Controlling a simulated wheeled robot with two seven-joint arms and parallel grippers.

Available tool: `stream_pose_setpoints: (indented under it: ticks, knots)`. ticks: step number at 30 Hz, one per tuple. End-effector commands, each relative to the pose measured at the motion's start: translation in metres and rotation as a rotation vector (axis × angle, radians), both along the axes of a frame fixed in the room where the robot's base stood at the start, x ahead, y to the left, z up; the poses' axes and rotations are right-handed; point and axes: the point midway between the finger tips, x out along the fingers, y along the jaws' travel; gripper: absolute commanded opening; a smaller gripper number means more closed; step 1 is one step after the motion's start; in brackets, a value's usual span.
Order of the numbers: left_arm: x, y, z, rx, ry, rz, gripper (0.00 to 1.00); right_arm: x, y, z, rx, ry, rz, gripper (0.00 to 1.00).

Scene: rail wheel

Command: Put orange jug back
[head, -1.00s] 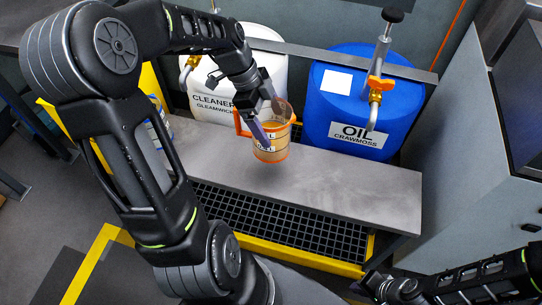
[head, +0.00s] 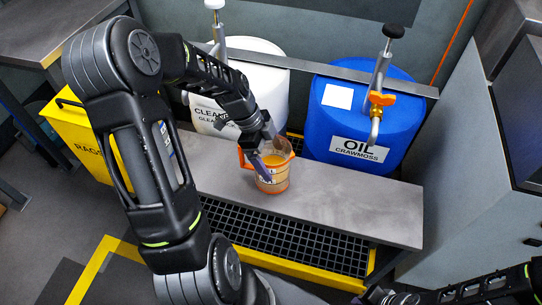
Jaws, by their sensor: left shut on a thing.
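The orange jug (head: 273,184) is a see-through cup with an orange rim, base and handle, and amber liquid inside. It stands upright at the grey bench board (head: 340,206), in front of the gap between the two drums. Its base looks to be on or very close to the board; I cannot tell for certain that it touches. My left gripper (head: 259,160) is shut on the jug at its left, handle side, and its fingers hide part of the handle. My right gripper (head: 388,297) is at the bottom edge, partly cut off, away from the jug.
A white cleaner drum (head: 255,80) and a blue oil drum (head: 340,125) with taps stand behind the board. A black grating (head: 290,240) with a yellow edge lies in front. A yellow rags bin (head: 85,140) is at left. The board right of the jug is clear.

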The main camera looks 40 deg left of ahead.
Motion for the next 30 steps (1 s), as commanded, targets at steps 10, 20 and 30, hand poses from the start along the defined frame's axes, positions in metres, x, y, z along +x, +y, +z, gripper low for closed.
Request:
stream_pose_setpoints:
  ticks: [10, 20, 30]
  knots:
    - [0.001, 0.000, -0.003, 0.001, -0.003, 0.000, 0.19, 0.000, 0.000, -0.002, 0.000, 0.000, 0.000, 0.00]
    - [0.000, 0.000, -0.005, 0.001, -0.002, 0.001, 1.00, 0.000, 0.000, -0.003, 0.000, 0.000, 0.000, 0.00]
    - [0.000, 0.005, 0.008, 0.003, -0.003, 0.002, 1.00, 0.000, 0.000, 0.000, 0.000, 0.000, 0.000, 0.00]
